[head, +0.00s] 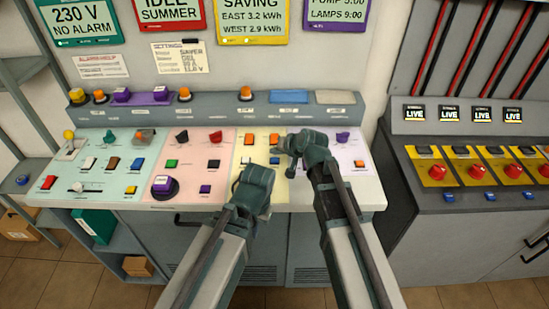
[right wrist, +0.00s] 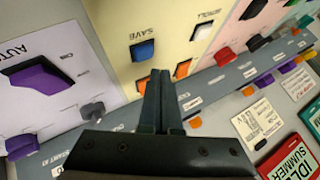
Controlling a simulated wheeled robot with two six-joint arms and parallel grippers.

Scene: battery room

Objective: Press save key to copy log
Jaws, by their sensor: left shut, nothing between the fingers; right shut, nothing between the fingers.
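The blue key labelled SAVE (right wrist: 143,50) sits on the yellow panel (right wrist: 172,22) and shows just beyond my right fingertips in the right wrist view. My right gripper (right wrist: 160,73) is shut and empty. It is over the panel beside the SAVE key and partly covers the orange keys; I cannot tell whether it touches anything. In the head view my right gripper (head: 287,146) is over the right part of the yellow panel. My left gripper (head: 250,172) is lower, over the panel's front part, its fingers hard to see. The yellow SAVING display (head: 252,20) hangs on the wall above.
Orange keys (right wrist: 183,69) sit close to the SAVE key. A purple AUTO knob (right wrist: 38,80) is on the neighbouring panel. The pink panel (head: 196,190) holds other keys and a big purple button (head: 164,187). A grey cabinet (head: 440,140) with red knobs stands to the right.

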